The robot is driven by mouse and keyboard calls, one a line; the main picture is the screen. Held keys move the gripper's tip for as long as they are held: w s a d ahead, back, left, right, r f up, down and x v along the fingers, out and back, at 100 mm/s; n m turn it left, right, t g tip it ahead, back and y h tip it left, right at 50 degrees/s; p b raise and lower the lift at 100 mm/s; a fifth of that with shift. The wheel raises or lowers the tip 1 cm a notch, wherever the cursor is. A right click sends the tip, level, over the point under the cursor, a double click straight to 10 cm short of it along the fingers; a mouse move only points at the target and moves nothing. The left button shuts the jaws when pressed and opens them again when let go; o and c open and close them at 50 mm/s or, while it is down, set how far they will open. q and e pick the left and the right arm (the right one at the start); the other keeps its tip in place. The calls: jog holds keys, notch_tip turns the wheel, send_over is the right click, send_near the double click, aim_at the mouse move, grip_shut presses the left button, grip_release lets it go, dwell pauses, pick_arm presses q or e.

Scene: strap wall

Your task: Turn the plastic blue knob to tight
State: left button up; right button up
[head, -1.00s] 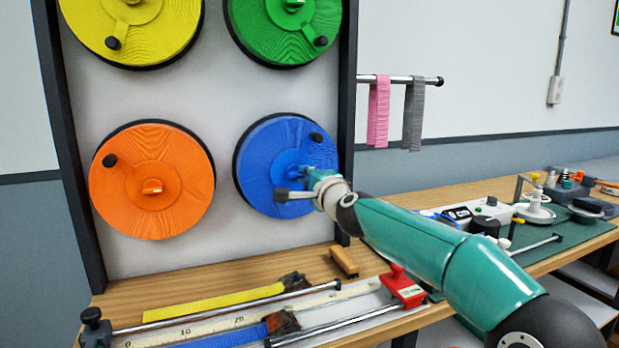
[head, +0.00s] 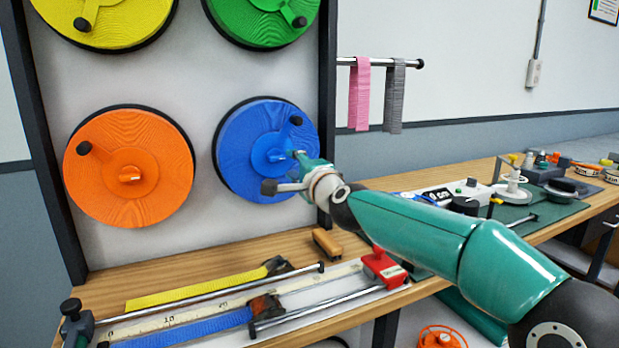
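The blue disc (head: 240,150) hangs on the wall panel at lower right, with a raised hub and a small blue knob (head: 277,155) at its middle. A dark peg (head: 296,121) sits near its upper right edge. My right gripper (head: 284,172) is in front of the disc's lower right part, close to the knob. Its fingers look spread, one dark fingertip low at left and the other up beside the knob. I see nothing held between them, and contact with the knob cannot be told. My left gripper is not in view.
Orange (head: 105,195), yellow (head: 120,25) and green (head: 255,20) discs share the panel. A bar with pink (head: 359,95) and grey (head: 394,98) straps sticks out at right. The bench below holds yellow and blue straps, rods, a red block (head: 382,267) and a wooden block (head: 327,243).

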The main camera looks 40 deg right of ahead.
jog(key=v, duration=0.8)
jog(key=shift+f, duration=0.1)
